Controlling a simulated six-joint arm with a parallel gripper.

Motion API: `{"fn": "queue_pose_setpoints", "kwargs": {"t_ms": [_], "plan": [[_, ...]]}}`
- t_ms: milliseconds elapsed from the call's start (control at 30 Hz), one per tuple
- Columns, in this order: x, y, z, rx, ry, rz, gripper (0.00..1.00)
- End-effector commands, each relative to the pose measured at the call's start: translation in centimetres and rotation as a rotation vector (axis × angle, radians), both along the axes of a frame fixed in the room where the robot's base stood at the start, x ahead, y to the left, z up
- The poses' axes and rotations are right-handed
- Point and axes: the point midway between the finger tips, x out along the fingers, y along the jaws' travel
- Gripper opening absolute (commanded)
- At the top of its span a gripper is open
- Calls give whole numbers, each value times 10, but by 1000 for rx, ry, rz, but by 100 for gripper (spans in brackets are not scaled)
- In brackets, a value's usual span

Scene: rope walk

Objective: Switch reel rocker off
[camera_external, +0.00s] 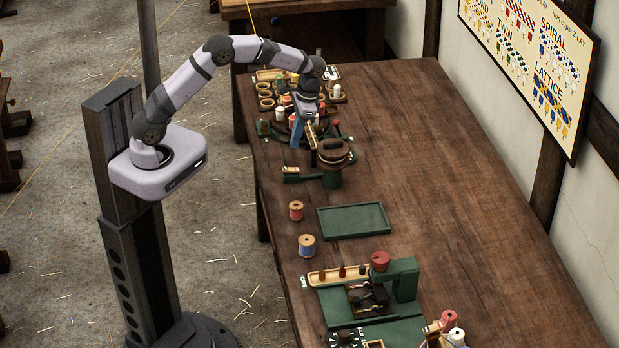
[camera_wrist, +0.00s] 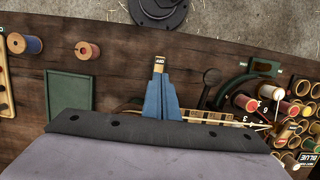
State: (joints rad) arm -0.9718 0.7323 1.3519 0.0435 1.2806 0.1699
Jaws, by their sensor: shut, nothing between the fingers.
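A dark round reel (camera_external: 333,152) stands on a green post near the table's left edge in the external view. Beside its foot is a small green block with a tan top (camera_external: 291,172), which looks like the reel rocker. In the wrist view a small tan and white piece (camera_wrist: 160,63), likely the same rocker, shows just past my fingertips. Its on or off position is too small to tell. My gripper (camera_external: 296,144) has blue fingers, shut and empty, pointing down left of the reel. In the wrist view my gripper (camera_wrist: 159,76) partly hides the rocker. Contact cannot be told.
Several bobbins and rings (camera_external: 266,95) crowd the table behind my gripper. A green tray (camera_external: 354,221) and two spools, one red (camera_external: 296,210) and one blue (camera_external: 307,245), lie nearer. A green machine (camera_external: 403,280) stands at the front. The table's right side is clear.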

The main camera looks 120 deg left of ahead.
Motion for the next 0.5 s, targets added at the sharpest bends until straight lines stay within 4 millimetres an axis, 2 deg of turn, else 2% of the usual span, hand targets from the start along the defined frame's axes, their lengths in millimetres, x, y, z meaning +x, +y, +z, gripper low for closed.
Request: {"fn": "queue_pose_setpoints", "kwargs": {"t_ms": [200,500], "plan": [[-7,-7,-37,-4,2,0,0],[-12,-12,-71,-1,1,1,0]]}}
